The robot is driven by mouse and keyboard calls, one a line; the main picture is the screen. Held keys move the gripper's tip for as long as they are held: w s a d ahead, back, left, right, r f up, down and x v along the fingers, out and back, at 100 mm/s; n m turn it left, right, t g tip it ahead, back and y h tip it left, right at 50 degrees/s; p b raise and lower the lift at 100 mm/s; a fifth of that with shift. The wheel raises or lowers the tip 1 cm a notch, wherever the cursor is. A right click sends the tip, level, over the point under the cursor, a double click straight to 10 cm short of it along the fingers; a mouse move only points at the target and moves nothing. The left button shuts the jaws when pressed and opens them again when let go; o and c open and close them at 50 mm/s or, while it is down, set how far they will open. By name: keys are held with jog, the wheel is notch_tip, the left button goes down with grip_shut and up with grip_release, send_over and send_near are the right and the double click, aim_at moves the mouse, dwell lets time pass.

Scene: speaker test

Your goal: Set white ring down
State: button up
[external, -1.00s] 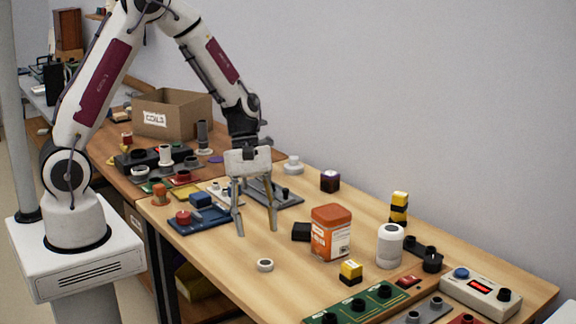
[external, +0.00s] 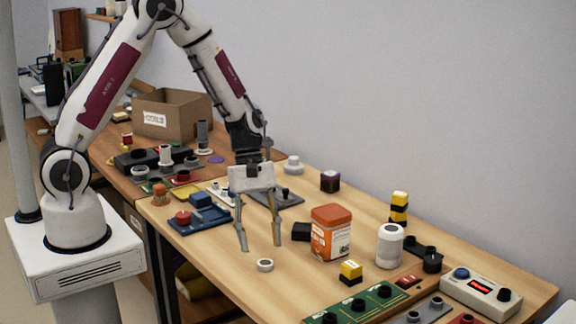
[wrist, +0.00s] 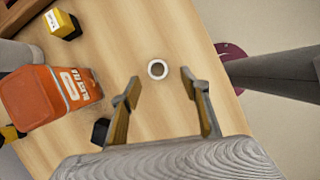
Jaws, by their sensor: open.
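The white ring (external: 265,265) lies flat on the wooden table, near its front edge. It also shows in the wrist view (wrist: 157,69), with a dark centre, ahead of the fingertips and between their lines. My gripper (external: 261,248) is open and empty, its two fingers pointing down above the table, just behind the ring in the external view. In the wrist view my gripper (wrist: 161,84) has its fingers spread wide, and neither touches the ring.
An orange tin (external: 331,232) stands right of my gripper, with a black block (external: 301,231) beside it. A yellow-and-black block (external: 351,272) and a white cylinder (external: 389,246) stand farther right. A blue tray (external: 199,220) lies to the left. The wood around the ring is clear.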

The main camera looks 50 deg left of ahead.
jog(key=shift+w+x, duration=0.2)
jog(key=shift+x, duration=1.8)
jog(key=shift+d, duration=0.1)
jog(key=c, duration=0.8)
